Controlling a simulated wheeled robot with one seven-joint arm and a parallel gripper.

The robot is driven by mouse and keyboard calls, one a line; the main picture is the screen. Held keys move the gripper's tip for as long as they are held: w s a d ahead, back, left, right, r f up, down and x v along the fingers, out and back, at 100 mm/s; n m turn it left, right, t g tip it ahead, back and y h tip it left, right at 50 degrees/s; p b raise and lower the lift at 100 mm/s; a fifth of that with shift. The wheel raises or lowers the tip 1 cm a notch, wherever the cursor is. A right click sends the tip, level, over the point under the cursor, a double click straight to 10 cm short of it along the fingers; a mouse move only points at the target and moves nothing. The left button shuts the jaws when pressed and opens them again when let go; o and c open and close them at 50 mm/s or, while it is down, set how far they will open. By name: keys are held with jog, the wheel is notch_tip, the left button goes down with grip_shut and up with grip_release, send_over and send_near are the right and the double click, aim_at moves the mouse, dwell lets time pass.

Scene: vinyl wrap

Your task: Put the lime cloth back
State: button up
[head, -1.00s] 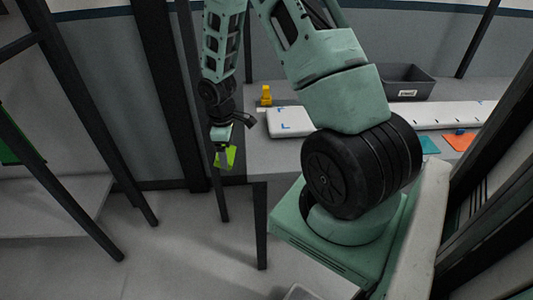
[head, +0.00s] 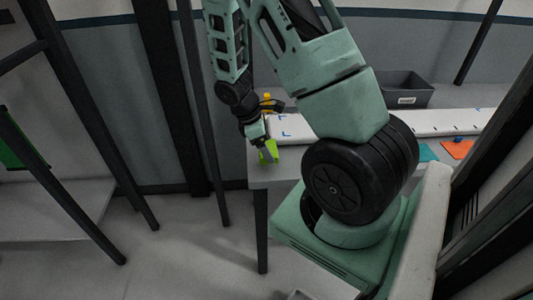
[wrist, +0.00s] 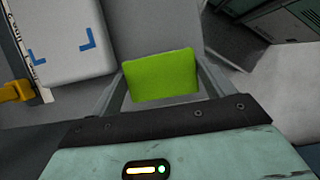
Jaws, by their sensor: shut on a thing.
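The lime cloth (wrist: 161,77) is a small bright green rectangle between the two fingers of my gripper (wrist: 164,88) in the wrist view. My gripper is shut on it. In the head view the lime cloth (head: 268,151) hangs at the tips of my gripper (head: 266,144), over the left end of the grey table (head: 272,175). I cannot tell whether the cloth touches the tabletop. A teal cloth (head: 427,152) and an orange cloth (head: 458,149) lie on the table to the right.
A white board with blue corner marks (wrist: 62,38) lies beside my gripper, with a yellow object (wrist: 14,91) near it. A dark grey bin (head: 403,89) stands at the table's back. Dark upright posts (head: 203,120) stand left of the table.

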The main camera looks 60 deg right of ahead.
jog(key=shift+f, duration=1.85)
jog(key=o, duration=0.8)
jog(key=b+v, duration=0.1)
jog(key=v, duration=1.1)
jog(key=a+r+t, duration=0.1)
jog(key=a+r, duration=0.1)
jog(key=a, duration=0.6)
jog(key=s+a+r+t+y, duration=0.15)
jog(key=a+r, duration=0.25)
jog(key=a, duration=0.9)
jog(key=s+a+r, duration=0.1)
jog(key=s+a, duration=0.3)
jog(key=s+a+r+y, duration=0.1)
jog(key=s+a, duration=0.3)
jog(key=s, duration=0.1)
jog(key=s+a+r+t+y, duration=0.1)
jog(key=s+a, duration=0.3)
jog(key=a, duration=0.1)
jog(key=shift+s, duration=0.3)
